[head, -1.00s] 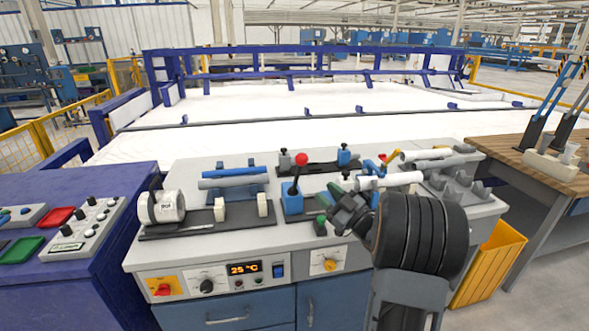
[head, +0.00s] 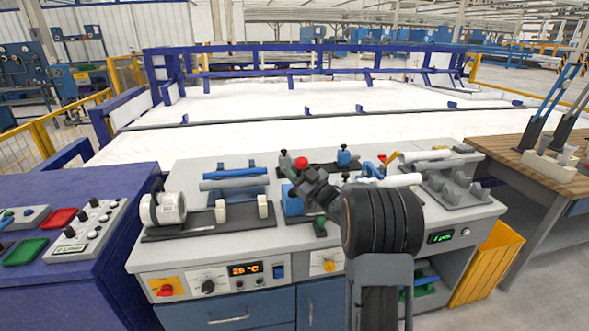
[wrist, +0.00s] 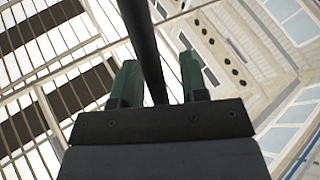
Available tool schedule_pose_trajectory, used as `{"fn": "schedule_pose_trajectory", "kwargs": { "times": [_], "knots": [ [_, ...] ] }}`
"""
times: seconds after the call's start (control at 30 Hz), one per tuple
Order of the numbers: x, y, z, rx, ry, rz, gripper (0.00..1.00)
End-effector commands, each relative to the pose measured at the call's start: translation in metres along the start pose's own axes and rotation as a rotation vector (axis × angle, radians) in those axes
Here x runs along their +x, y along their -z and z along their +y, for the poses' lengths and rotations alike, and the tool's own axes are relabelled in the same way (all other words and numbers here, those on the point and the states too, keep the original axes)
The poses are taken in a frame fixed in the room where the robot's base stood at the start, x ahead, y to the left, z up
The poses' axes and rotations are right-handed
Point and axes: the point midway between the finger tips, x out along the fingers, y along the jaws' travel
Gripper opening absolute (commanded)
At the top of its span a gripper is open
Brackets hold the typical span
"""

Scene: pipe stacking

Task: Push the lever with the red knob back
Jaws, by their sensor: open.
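The lever's red knob (head: 301,163) shows in the head view just beyond my gripper (head: 304,177). Its blue base (head: 292,201) stands on the bench behind my gripper, and the shaft is mostly hidden there. In the wrist view a dark rod (wrist: 146,40), apparently the lever's shaft, runs between the two green fingers of my gripper (wrist: 160,66). The fingers are apart, one on each side of the rod. I cannot tell whether either touches it.
Blue-topped fixtures (head: 344,157), a white pipe (head: 392,181) and a grey pipe holder (head: 455,180) are behind and to the right. A yellow bin (head: 488,262) stands right of the bench.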

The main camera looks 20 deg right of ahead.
Motion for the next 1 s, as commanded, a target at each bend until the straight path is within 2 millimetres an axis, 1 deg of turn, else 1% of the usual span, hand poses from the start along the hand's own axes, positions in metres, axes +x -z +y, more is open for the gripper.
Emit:
{"fn": "schedule_pose_trajectory", "kwargs": {
  "times": [0.23, 0.27, 0.67, 0.97, 1.0],
  "knots": [
    [0.0004, -0.0001, 0.0000, 0.000, 0.000, 0.000, 0.40],
    [0.0004, -0.0001, 0.0000, 0.000, 0.000, 0.000, 0.38],
    [0.0002, 0.0000, 0.0001, 0.000, 0.000, 0.000, 0.00],
    [0.0002, 0.0000, 0.0001, 0.000, 0.000, 0.000, 0.00],
    [0.0015, 0.0006, -0.0024, 0.000, 0.000, 0.000, 0.00]
  ]
}}
